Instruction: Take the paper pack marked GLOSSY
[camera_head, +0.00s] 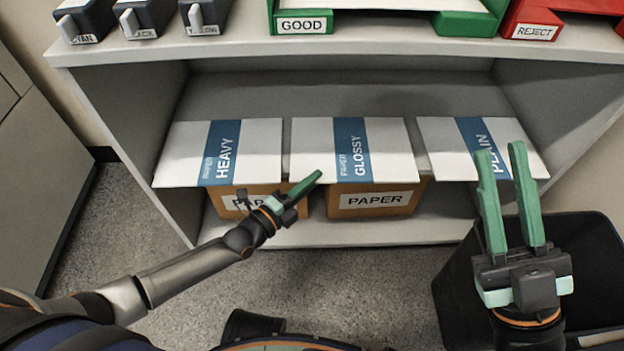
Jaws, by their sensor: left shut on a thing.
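The paper pack marked GLOSSY (391,150) is white with a blue band and lies flat on the middle of the shelf. My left gripper (312,182) reaches in from the left and is shut on the front edge of this pack, near its left corner. The lower finger is hidden. A pack marked HEAVY (263,150) lies to its left, and a pack marked PLAIN (443,148) lies to its right. My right gripper (503,150) is open and empty, with its fingers in front of the PLAIN pack in the picture.
Boxes labelled PAPER (372,213) stand on the bottom board below the packs. A black bin (590,240) stands at the right. A green GOOD tray (465,25), a red REJECT tray (560,15) and dark cartridges (143,18) sit on top. Grey floor shows at the front.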

